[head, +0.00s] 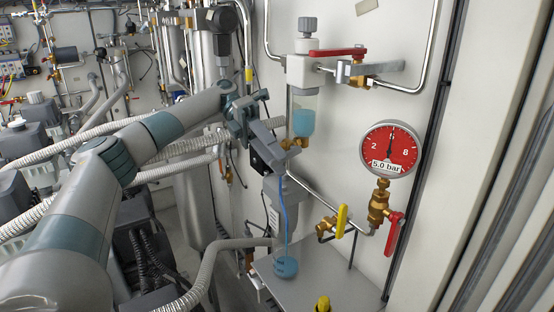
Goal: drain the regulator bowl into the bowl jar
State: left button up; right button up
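The regulator bowl (303,122) is a clear cylinder under the regulator head (309,70), with blue liquid in its lower part. A brass drain fitting (295,143) is at its bottom. My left gripper (283,144) is at this fitting, coming in from the left. Whether its fingers touch or grip the fitting is too small to tell. A thin blue line (286,215) runs down below the gripper to the bowl jar (286,266). The clear jar stands upright on a grey shelf (318,291) and holds blue liquid. My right gripper is out of view.
A red-faced gauge (391,150) marked 5.0 bar is on the wall at right. Below it are a red-handled valve (394,230) and a yellow-handled valve (341,221). Hoses and pumps crowd the left.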

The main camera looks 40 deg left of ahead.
pick_arm(q)
jog(key=shift+w+a+r, duration=0.1)
jog(key=shift+a, duration=0.2)
jog(key=v, duration=0.6)
dwell(0.7)
dwell(0.6)
